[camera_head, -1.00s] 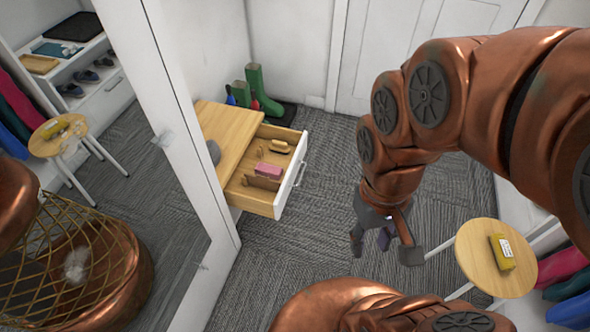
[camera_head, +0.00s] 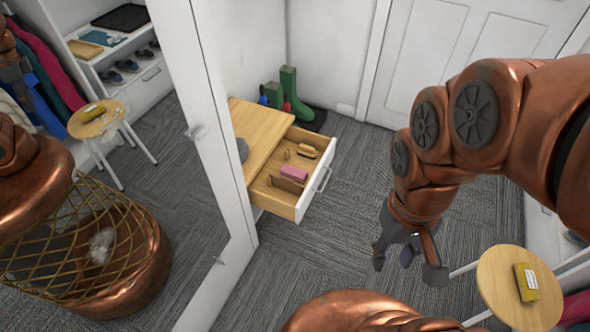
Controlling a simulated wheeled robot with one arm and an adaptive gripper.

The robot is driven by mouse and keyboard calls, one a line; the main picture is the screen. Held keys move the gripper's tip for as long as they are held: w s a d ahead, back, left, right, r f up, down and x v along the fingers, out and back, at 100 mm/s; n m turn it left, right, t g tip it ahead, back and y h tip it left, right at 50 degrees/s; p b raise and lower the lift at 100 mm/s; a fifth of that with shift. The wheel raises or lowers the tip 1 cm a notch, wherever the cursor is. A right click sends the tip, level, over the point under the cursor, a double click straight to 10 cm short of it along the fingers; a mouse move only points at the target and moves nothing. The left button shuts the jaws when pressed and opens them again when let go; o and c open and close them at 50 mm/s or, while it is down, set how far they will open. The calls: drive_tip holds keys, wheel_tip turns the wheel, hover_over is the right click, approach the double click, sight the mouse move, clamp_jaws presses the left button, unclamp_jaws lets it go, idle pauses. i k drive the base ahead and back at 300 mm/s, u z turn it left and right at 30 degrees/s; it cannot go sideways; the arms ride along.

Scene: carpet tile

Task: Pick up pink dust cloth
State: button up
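A small pink item (camera_head: 294,173), which looks like the folded pink dust cloth, lies in the open wooden drawer (camera_head: 281,201). It sits near a brown upright piece (camera_head: 283,185) and other small wooden items. My gripper (camera_head: 408,262) hangs over the carpet to the right of the drawer and well apart from it. Its fingers are spread, pointing down, with nothing seen between them.
A mirror at left reflects me and the room. Green boots (camera_head: 291,92) stand on a dark mat behind the drawer unit. A round stool (camera_head: 497,287) with a yellow box (camera_head: 526,282) stands at the right. Carpet between drawer and gripper is clear.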

sight(297, 175)
drive_tip(key=u, duration=0.2)
drive_tip(key=k, duration=0.5)
drive_tip(key=u, duration=0.25)
drive_tip(key=i, duration=0.75)
drive_tip(key=u, duration=0.5)
drive_tip(key=i, duration=0.65)
drive_tip(key=u, duration=0.15)
